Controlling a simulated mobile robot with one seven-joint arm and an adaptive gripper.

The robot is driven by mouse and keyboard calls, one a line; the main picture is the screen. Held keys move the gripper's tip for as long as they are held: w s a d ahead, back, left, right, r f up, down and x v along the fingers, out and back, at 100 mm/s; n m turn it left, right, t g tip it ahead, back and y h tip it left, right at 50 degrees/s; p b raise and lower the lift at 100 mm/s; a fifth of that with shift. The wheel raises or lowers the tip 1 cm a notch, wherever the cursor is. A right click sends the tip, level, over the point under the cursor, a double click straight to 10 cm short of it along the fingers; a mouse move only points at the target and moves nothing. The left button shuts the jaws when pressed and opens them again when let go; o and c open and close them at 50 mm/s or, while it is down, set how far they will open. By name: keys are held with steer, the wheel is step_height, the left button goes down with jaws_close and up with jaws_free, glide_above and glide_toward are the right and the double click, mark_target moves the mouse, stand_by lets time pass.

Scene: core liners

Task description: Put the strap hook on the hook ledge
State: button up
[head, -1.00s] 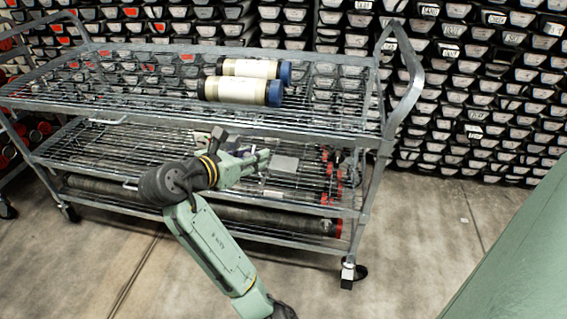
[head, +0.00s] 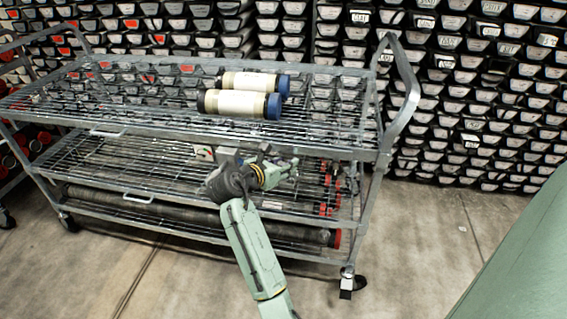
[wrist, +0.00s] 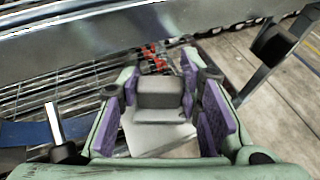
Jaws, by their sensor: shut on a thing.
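My gripper (head: 288,168) is over the cart's middle shelf, near its right part, below the top shelf. In the wrist view my gripper (wrist: 160,82) has purple pads on both sides of a dark grey block (wrist: 158,94) and is shut on it. I take this block for the strap hook, but its hook shape does not show. A pale grey flat surface (wrist: 150,138) shows below the block. I cannot pick out the hook ledge with certainty; the cart's metal rail (wrist: 150,32) crosses the top of the wrist view.
Two cream tubes with blue ends (head: 238,103) lie on the wire top shelf. Red-ended items (head: 328,190) lie at the middle shelf's right end. A long dark tube (head: 180,212) lies on the bottom shelf. Core trays (head: 480,80) fill the wall behind. Floor in front is open.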

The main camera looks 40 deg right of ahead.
steer(key=shift+f, duration=0.15)
steer(key=o, duration=1.2)
